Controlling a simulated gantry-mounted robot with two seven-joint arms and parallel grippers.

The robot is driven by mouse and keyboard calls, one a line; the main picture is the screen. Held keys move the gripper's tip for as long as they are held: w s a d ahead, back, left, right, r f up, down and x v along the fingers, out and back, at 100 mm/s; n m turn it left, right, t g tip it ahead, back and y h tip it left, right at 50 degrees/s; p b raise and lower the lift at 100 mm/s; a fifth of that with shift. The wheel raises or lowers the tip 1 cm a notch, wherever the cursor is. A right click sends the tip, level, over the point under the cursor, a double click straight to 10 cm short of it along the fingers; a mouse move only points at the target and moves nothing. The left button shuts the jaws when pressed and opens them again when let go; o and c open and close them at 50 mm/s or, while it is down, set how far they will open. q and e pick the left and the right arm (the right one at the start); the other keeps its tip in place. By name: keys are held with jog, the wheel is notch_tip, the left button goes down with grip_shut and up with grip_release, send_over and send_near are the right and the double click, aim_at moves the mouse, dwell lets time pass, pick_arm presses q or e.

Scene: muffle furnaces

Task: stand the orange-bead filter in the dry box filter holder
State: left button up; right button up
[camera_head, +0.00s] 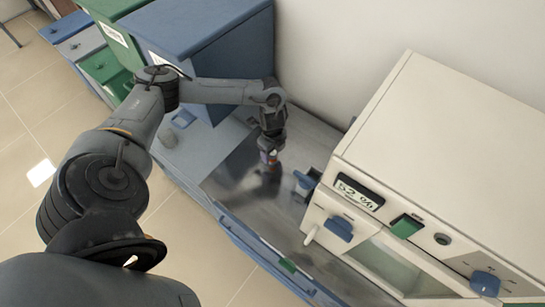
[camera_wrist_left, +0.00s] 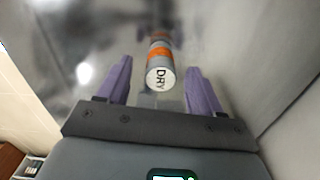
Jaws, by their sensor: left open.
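My left gripper (camera_head: 268,158) points down over a shiny metal worktop (camera_head: 240,185) in the head view. In the left wrist view its purple fingers (camera_wrist_left: 161,78) are open, one on each side of the filter (camera_wrist_left: 160,62), with gaps showing. The filter is a small grey cylinder with an orange band and a pale end marked "DRY" facing the camera. In the head view the gripper mostly hides it. The cream dry box (camera_head: 440,150), with a display reading about 52 %, stands right of the gripper. I cannot clearly make out its filter holder. My right gripper is not in view.
A small blue-and-grey object (camera_head: 304,183) sits on the worktop beside the box's left side. A large blue cabinet (camera_head: 205,35) stands behind the arm, with a green one (camera_head: 110,30) to its left.

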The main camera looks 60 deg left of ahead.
pick_arm(q)
jog(key=shift+f, duration=0.9)
grip_shut()
jog(key=shift+r, duration=0.1)
